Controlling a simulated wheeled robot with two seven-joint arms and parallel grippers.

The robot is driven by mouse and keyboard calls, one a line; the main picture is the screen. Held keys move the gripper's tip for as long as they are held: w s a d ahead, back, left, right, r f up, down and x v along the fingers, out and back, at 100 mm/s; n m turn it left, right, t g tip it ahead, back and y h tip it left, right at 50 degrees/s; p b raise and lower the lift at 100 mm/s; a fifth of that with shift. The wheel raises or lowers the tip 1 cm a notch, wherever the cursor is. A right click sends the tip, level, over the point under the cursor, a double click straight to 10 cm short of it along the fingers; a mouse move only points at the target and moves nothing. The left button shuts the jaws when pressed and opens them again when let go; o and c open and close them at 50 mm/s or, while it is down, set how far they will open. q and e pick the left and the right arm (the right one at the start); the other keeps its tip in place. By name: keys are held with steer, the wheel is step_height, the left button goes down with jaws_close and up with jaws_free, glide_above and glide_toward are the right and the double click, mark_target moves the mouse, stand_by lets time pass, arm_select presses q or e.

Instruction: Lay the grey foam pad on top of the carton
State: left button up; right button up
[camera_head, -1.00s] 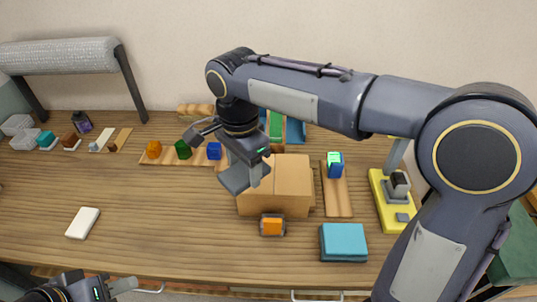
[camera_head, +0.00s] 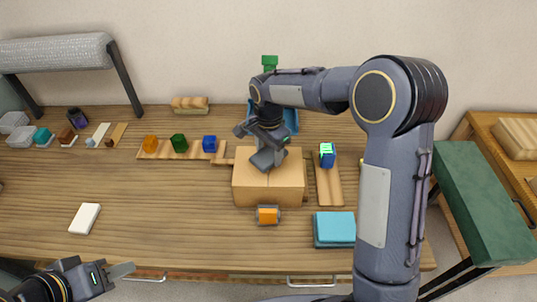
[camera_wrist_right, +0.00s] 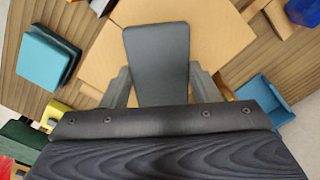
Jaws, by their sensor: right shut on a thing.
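The carton (camera_head: 270,190) is a closed tan box on the wooden table, right of the middle; its top also shows in the wrist view (camera_wrist_right: 225,38). My right gripper (camera_head: 266,146) is above the carton's top, toward its back left. It is shut on the grey foam pad (camera_wrist_right: 157,62), a dark grey slab with rounded corners. The pad (camera_head: 264,160) appears over the carton top; I cannot tell whether it touches it. My left gripper (camera_head: 122,271) is low at the front left, away from the carton. Its jaw opening is unclear.
An orange block (camera_head: 267,215) stands just in front of the carton. A teal stack (camera_head: 334,230) is to its front right, a blue block (camera_head: 327,155) on a board to its right. A white slab (camera_head: 84,218) lies left. The table's middle left is clear.

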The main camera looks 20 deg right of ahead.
mark_target(269, 154)
steer(key=shift+f, duration=1.25)
steer(key=shift+f, duration=0.1)
steer(key=shift+f, duration=0.15)
steer(key=o, duration=1)
steer(key=shift+c, duration=0.2)
steer(key=shift+s, duration=0.1)
